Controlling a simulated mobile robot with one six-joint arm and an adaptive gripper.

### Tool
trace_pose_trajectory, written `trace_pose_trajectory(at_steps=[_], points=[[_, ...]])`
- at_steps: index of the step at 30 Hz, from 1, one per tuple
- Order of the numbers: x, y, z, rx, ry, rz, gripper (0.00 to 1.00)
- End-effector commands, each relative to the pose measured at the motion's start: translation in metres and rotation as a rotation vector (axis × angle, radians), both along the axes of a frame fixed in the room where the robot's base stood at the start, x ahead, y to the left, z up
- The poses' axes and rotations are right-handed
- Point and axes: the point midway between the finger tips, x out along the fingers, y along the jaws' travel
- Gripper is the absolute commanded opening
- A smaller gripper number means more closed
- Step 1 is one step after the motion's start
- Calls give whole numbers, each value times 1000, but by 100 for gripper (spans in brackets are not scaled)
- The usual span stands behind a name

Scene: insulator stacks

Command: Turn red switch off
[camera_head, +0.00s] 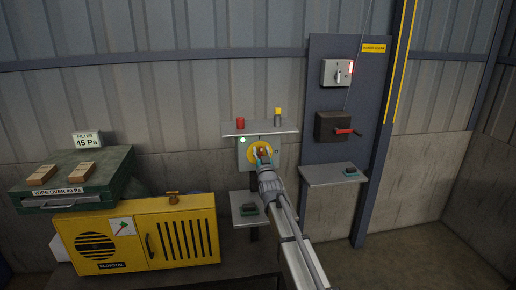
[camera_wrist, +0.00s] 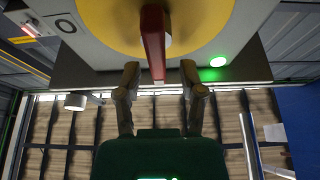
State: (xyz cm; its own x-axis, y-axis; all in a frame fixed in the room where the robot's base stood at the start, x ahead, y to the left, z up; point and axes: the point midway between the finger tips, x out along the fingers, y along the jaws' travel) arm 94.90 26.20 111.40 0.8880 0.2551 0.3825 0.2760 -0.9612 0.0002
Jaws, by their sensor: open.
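The red switch is a red bar handle on a round yellow disc (camera_head: 251,154), set in a grey panel box on the wall. In the wrist view the red handle (camera_wrist: 153,40) crosses the yellow disc (camera_wrist: 105,22), its end pointing toward my gripper. My gripper (camera_wrist: 160,72) is open, with one finger on each side of the handle's end and a visible gap on both sides. In the head view my gripper (camera_head: 262,153) is in front of the disc and partly hides the handle. A green lamp (camera_head: 243,140) glows on the panel, also in the wrist view (camera_wrist: 212,74).
A shelf (camera_head: 240,127) above the panel carries a red cylinder (camera_head: 240,123) and a yellow-topped item (camera_head: 278,112). To the right are a grey switch box (camera_head: 329,72), a dark box with a red lever (camera_head: 345,131) and a small shelf (camera_head: 320,178). A yellow cabinet (camera_head: 130,238) stands left.

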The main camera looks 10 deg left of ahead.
Motion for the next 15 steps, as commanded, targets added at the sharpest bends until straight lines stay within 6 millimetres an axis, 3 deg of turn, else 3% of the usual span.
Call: trace_pose_trajectory(at_steps=[12,13,15], points=[[5,1,2,0,0,0,51],[5,1,2,0,0,0,50],[5,1,2,0,0,0,37]])
